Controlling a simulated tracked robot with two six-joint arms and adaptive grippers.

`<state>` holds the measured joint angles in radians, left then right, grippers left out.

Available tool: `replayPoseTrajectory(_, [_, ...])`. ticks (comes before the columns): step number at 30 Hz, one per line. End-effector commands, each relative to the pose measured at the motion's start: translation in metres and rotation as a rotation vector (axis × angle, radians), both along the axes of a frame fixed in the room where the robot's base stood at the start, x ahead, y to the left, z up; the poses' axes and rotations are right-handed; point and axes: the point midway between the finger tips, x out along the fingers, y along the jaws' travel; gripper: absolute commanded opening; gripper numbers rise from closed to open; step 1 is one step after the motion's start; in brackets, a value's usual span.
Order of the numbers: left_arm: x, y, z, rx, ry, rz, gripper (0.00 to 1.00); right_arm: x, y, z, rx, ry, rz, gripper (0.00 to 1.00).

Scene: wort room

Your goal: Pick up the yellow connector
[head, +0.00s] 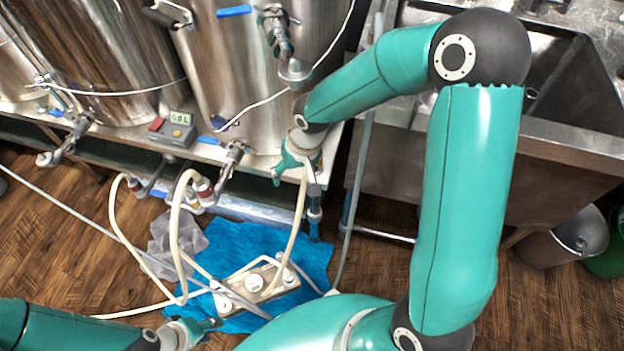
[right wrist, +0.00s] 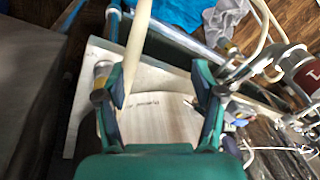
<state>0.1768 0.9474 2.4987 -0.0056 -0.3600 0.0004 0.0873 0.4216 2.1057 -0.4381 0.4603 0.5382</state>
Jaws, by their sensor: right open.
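My right gripper (head: 299,158) is at the front edge of the steel vessel's stand. In the right wrist view, its open fingers (right wrist: 161,80) are spread over a pale board, with no object held between them. A dull yellow fitting (right wrist: 102,71) shows beside the left finger, partly hidden by it; I cannot tell for sure that it is the yellow connector. A cream hose (right wrist: 137,45) runs down close to that same finger. My left gripper (head: 196,328) is low in the head view, near the blue cloth, and its jaw opening is unclear.
Steel vessels (head: 262,80) with valves stand behind. A blue cloth (head: 240,243) on the wooden floor bears a pump-like unit (head: 253,283) with cream hoses (head: 118,215). A steel sink (head: 560,145) and bucket (head: 565,240) are at right.

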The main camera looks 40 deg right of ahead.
Motion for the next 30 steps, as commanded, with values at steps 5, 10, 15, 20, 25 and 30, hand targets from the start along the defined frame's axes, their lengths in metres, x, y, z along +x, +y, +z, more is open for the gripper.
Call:
replayPoseTrajectory(5, [0.000,0.000,-0.063,0.000,-0.001,0.000,0.40,0.019,-0.053,0.018,-0.144,-0.062,-0.132,0.68])
replayPoseTrajectory(10, [0.000,0.000,-0.080,0.000,-0.001,0.000,0.40,0.020,-0.081,0.041,-0.216,-0.088,-0.224,0.68])
replayPoseTrajectory(15, [0.000,0.000,-0.086,0.000,-0.001,0.000,0.40,0.023,-0.090,0.033,-0.234,-0.092,-0.248,0.68])
replayPoseTrajectory(20, [0.000,0.000,-0.092,0.000,-0.001,0.000,0.40,0.029,-0.094,0.006,-0.234,-0.088,-0.247,0.68])
replayPoseTrajectory(25, [0.000,0.000,-0.096,0.000,-0.001,0.000,0.40,0.035,-0.097,-0.012,-0.233,-0.091,-0.246,0.68])
replayPoseTrajectory(30, [0.000,0.000,-0.099,0.000,-0.001,0.000,0.40,0.039,-0.097,-0.021,-0.233,-0.090,-0.245,0.68])
